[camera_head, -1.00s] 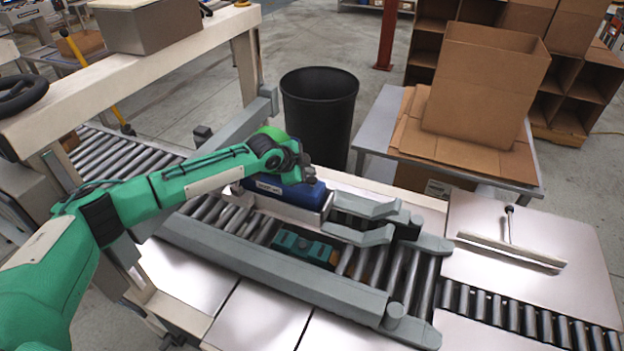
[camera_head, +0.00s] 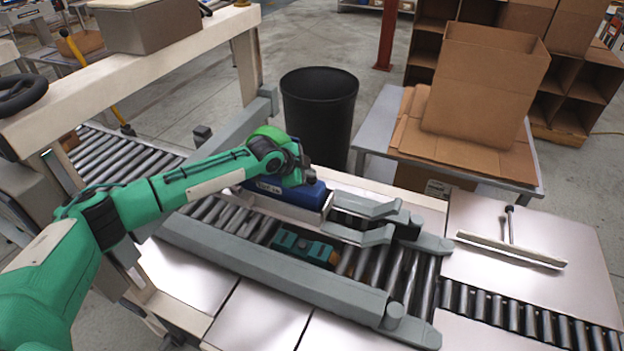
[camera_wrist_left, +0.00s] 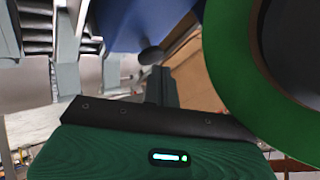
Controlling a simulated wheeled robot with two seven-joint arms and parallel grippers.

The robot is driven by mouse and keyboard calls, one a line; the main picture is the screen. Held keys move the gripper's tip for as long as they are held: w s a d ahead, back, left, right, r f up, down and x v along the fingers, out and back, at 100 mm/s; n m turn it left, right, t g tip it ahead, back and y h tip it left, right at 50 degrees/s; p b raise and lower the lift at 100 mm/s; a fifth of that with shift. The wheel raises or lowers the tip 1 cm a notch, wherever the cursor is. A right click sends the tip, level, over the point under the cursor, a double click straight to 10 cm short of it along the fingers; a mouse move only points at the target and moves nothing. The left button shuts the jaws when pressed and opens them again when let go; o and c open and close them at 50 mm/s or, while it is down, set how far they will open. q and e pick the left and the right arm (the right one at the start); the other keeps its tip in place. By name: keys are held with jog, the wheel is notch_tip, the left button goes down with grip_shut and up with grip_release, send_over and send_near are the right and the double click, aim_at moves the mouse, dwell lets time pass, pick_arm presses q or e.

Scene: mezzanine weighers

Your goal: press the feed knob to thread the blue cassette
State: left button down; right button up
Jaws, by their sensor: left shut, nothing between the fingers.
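The blue cassette (camera_head: 312,197) sits upright on the far side of the roller conveyor, beside a grey two-pronged fixture, with a pale label on its side. My left gripper (camera_head: 303,178) is shut and empty, just over the top of the cassette; I cannot tell whether it touches. In the left wrist view the blue cassette (camera_wrist_left: 140,22) fills the upper middle, with a small dark round knob (camera_wrist_left: 150,55) at its lower edge, which I take for the feed knob. In the head view the gripper hides the knob. My right gripper is out of view.
A teal device (camera_head: 303,247) lies on the rollers nearer me. The grey pronged fixture (camera_head: 365,236) stands to the cassette's right, and a long grey guide rail (camera_head: 270,275) runs in front. A black bin (camera_head: 318,115) stands behind; cardboard boxes (camera_head: 480,90) are at back right.

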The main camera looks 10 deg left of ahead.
pick_arm(q)
jog(key=shift+f, duration=0.25)
dwell(0.3)
jog(key=shift+s+f+b, duration=0.1)
jog(key=shift+f+b, duration=0.2)
jog(key=shift+f, duration=0.15)
jog(key=shift+a+f, duration=0.1)
jog(key=shift+f, duration=0.4)
dwell(0.7)
jog(key=shift+r, duration=0.15)
jog(key=shift+w+a+r+p, duration=0.1)
jog(key=shift+a+r+p, duration=0.2)
jog(key=shift+r, duration=0.35)
jog(key=shift+w+a+r+p, duration=0.1)
jog(key=shift+r+p, duration=0.25)
jog(key=shift+r, duration=0.25)
notch_tip(320, 180, up, 5)
jog(key=p, duration=0.3)
jog(key=shift+d+p, duration=0.15)
jog(key=shift+p, duration=0.25)
